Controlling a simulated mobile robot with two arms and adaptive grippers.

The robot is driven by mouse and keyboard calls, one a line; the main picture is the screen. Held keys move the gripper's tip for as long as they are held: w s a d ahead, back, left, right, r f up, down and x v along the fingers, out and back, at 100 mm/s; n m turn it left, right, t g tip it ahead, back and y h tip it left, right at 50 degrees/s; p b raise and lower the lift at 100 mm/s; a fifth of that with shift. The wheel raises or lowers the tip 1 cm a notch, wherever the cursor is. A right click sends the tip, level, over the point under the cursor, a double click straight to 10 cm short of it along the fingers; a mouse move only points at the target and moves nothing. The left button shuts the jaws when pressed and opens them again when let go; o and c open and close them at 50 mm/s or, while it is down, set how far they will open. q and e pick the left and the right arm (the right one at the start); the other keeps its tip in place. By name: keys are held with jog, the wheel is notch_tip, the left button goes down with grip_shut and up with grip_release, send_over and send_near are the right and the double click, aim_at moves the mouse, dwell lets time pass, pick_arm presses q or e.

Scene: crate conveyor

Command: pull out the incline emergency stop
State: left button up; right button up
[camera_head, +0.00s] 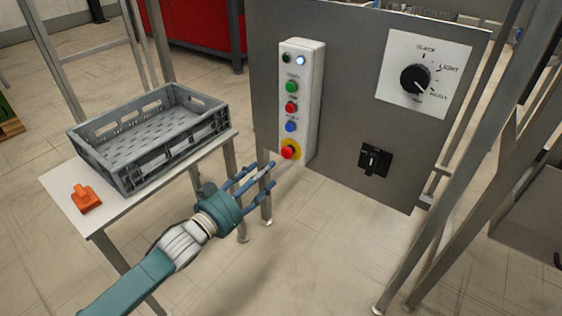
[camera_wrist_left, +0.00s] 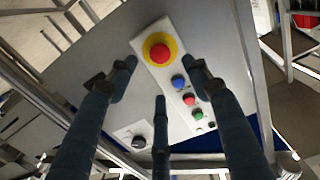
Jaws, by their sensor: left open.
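The emergency stop is a red mushroom button (camera_head: 288,152) on a yellow disc, at the bottom of a white button box (camera_head: 316,75) on a grey panel. It also shows in the left wrist view (camera_wrist_left: 159,53), near the top between my fingers. My left gripper (camera_head: 268,176) is open, just left of and below the button in the head view, its fingers pointing toward it. In the left wrist view its fingers (camera_wrist_left: 160,75) are spread and hold nothing. I see no clear contact with the button. My right gripper is not in view.
Blue, red and green buttons (camera_head: 291,107) sit above the stop on the same box. A dial (camera_head: 415,78) and a black switch (camera_head: 375,160) are to the right. A grey crate (camera_head: 103,178) and an orange object (camera_head: 86,199) are on a white table (camera_head: 62,184) at left.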

aim_at(285, 155)
pick_arm(q)
jog(key=b+x, duration=0.1)
jog(key=x, duration=0.6)
jog(key=shift+w+d+b, duration=0.35)
jog(key=shift+w+d, duration=0.05)
jog(key=shift+w, duration=0.15)
jog(key=shift+w+d, duration=0.2)
jog(key=shift+w, duration=0.05)
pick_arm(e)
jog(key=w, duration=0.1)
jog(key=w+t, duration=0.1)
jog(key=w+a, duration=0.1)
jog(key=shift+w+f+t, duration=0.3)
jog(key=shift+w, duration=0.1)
